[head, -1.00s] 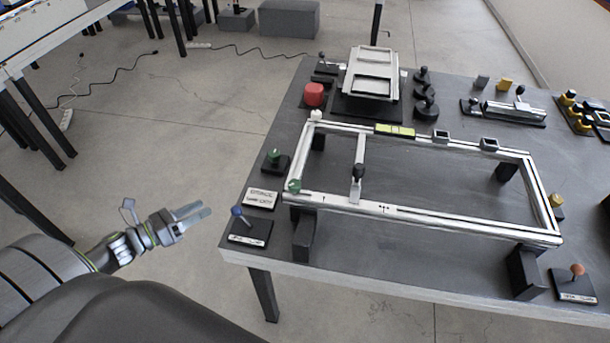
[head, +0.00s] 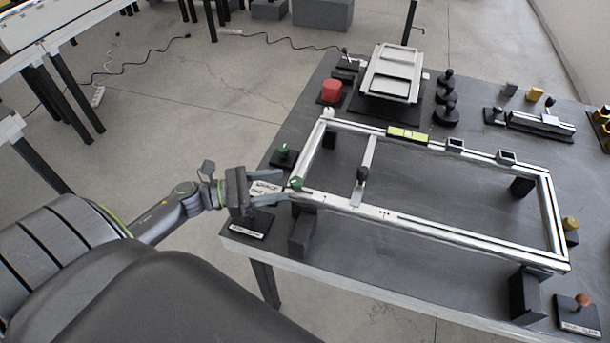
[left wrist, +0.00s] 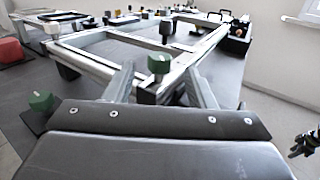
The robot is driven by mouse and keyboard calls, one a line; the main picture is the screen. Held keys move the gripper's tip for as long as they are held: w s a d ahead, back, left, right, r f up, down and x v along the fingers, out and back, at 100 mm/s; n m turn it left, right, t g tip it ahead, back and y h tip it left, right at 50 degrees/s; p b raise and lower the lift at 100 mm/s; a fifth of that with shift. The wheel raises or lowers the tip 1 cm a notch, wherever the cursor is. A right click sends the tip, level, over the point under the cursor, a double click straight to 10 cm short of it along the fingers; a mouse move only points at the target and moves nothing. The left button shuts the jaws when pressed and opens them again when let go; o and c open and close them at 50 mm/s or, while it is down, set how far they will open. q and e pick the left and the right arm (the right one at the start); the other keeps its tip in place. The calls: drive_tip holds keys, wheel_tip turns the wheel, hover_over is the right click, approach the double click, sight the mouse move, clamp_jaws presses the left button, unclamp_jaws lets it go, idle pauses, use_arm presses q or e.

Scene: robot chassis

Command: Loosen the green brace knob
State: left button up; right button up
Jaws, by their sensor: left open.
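A green knob (head: 297,184) stands on the near left corner of the white aluminium frame (head: 450,233). In the left wrist view the green knob (left wrist: 159,63) sits on a dark post, centred between the finger directions. My left gripper (head: 282,186) is open and empty at the table's left edge, its fingers pointing right at this knob; the tips are close to it, but contact is unclear. A second green knob (head: 283,150) stands on a black base farther back, left of the fingers in the wrist view (left wrist: 41,101). A dark mechanical part at the wrist view's right edge may be my right gripper (left wrist: 304,143).
A crossbar with a black knob (head: 362,174) spans the frame. A red block (head: 331,91) and a grey tray (head: 392,73) stand behind. A labelled black base (head: 252,224) lies under my gripper. An orange knob (head: 583,300) is at the front right.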

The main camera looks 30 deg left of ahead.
sight(298, 180)
use_arm(q)
drive_tip(key=p+x, duration=0.2)
drive_tip(key=x, duration=0.4)
drive_tip(key=shift+r, duration=0.15)
drive_tip(key=shift+x, duration=0.8)
drive_tip(key=shift+s, duration=0.1)
drive_tip(key=c, duration=1)
drive_tip(key=shift+o, duration=0.2)
drive_tip(key=shift+n+t+y, duration=1)
drive_tip(key=shift+n+y, duration=0.1)
drive_tip(key=shift+y, duration=0.1)
drive_tip(key=shift+w+a+n+t+y, duration=0.15)
drive_tip(key=shift+n+t+y, duration=0.45)
drive_tip(key=shift+y, duration=0.4)
drive_tip(key=shift+w+a+n+t+y, duration=0.15)
drive_tip(key=shift+n+t+y, duration=0.25)
drive_tip(key=shift+n+y, duration=0.5)
drive_tip(key=o, duration=1)
drive_tip(key=shift+c, duration=0.2)
